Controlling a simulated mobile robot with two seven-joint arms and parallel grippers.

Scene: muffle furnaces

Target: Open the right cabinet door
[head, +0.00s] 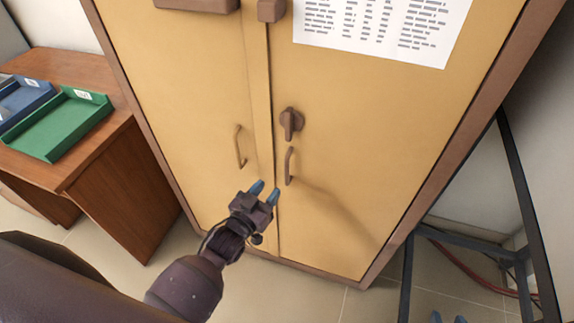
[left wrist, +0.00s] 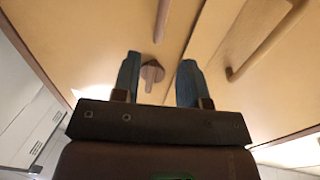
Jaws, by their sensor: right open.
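The tall yellow cabinet's right door (head: 340,180) is shut flush beside the left door (head: 195,110). The right door has a brown vertical handle (head: 289,166) with a dark turn knob (head: 291,122) above it. My left gripper (head: 265,191) is open and empty, a little below and left of that handle. In the left wrist view, the knob (left wrist: 152,73) shows between the open fingers, the right door's handle (left wrist: 162,20) above it in the picture, and the left door's handle (left wrist: 235,72) to the right. My right gripper (head: 449,319) shows only its open fingertips at the bottom edge.
A wooden desk (head: 125,170) with green (head: 60,125) and blue (head: 22,100) trays stands left of the cabinet. A dark metal frame (head: 408,275) and a red hose (head: 470,270) are at the right. A printed sheet (head: 385,25) is on the right door.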

